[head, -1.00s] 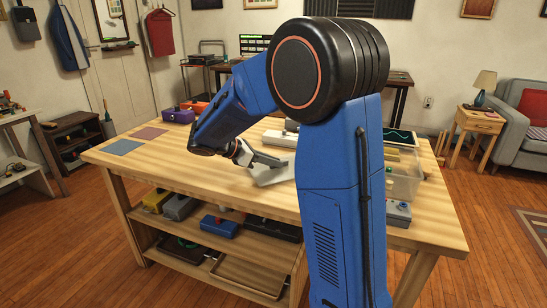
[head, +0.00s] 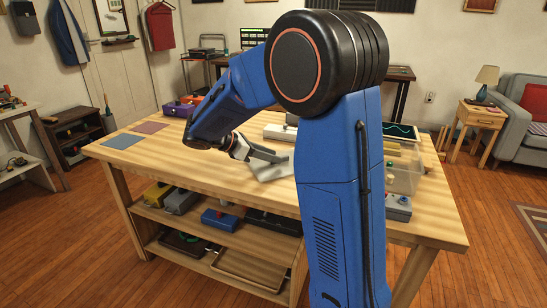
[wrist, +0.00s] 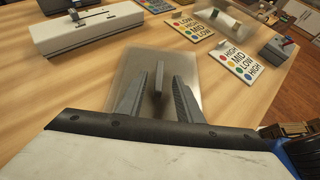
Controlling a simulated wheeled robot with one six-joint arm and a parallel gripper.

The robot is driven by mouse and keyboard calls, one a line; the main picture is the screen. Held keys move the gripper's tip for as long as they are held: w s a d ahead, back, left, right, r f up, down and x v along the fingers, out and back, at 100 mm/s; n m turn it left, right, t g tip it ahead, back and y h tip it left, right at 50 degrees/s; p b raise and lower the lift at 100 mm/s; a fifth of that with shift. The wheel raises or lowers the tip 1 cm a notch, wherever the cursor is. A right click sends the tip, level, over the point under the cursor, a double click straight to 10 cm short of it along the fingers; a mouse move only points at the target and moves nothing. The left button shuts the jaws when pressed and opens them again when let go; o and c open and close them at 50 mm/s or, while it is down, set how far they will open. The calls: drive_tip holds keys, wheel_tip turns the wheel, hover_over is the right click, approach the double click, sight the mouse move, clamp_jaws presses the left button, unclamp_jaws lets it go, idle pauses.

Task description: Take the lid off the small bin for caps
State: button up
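A greyish see-through lid (wrist: 126,75) with a thin upright dark handle (wrist: 158,97) is below my gripper (wrist: 162,92) in the wrist view. It looks flat and close to the wooden tabletop; I cannot tell whether it rests there. My gripper's two fingers stand on either side of the handle, with a gap showing on each side. In the head view the lid (head: 272,172) is under and beyond my gripper (head: 268,155). A clear bin (head: 405,180) stands to the right, partly behind my arm; its top appears open. A clear container (wrist: 218,20) shows in the wrist view.
A long white device (wrist: 88,32) lies beyond the lid. Cards with coloured dots (wrist: 240,62) and a grey box with a knob (wrist: 277,48) are to the right. Two flat mats (head: 123,141) and a purple bin (head: 180,108) are at the table's left. The front left tabletop is clear.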

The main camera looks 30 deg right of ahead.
drive_tip(key=v, duration=1.6)
drive_tip(key=shift+d, duration=0.1)
drive_tip(key=s+d+f+m+y, duration=0.1)
drive_tip(key=s+d+m+y, duration=0.1)
drive_tip(key=s, duration=0.4)
drive_tip(key=s+d+f+m+t+y, duration=0.1)
drive_tip(key=s+d+m+y, duration=0.15)
drive_tip(key=s, duration=0.35)
drive_tip(key=s+d+f+m+y, duration=0.1)
drive_tip(key=s+f+m+y, duration=0.15)
drive_tip(key=s, duration=0.35)
drive_tip(key=s+a+f+m+t+y, duration=0.2)
drive_tip(key=s+f+m, duration=0.1)
drive_tip(key=s, duration=0.4)
drive_tip(key=s+a+f+m+t+y, duration=0.2)
drive_tip(key=s+f+m+t+y, duration=0.1)
drive_tip(key=s+m, duration=0.3)
drive_tip(key=shift+s+f+m, duration=0.15)
drive_tip(key=shift+s+m, duration=0.15)
drive_tip(key=shift+s, duration=0.35)
drive_tip(key=shift+a, duration=0.15)
